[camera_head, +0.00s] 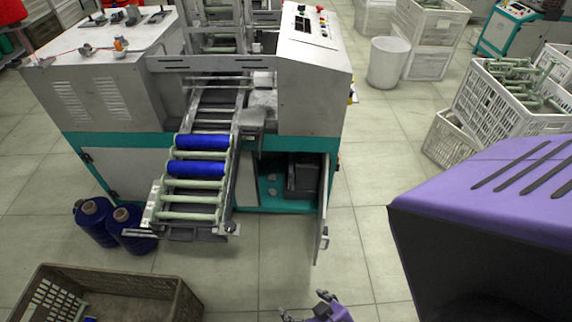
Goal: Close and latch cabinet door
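The cabinet door (323,212) is at the lower right of the winding machine. It stands open and swung outward toward me, seen nearly edge-on, with a small handle or latch (325,241) near its free edge. Behind it the dark cabinet opening (302,176) shows some equipment inside. My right gripper (304,305) is at the bottom edge of the picture, below the door and apart from it. Its fingers are spread and nothing shows between them; its lower part is cut off. My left gripper is out of the picture.
A roller chute (187,215) with two blue bobbins (196,167) juts out left of the cabinet. Blue yarn cones (92,215) stand on the floor beside it. A brown crate (180,296) is at the lower left. The tiled floor around the door is clear.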

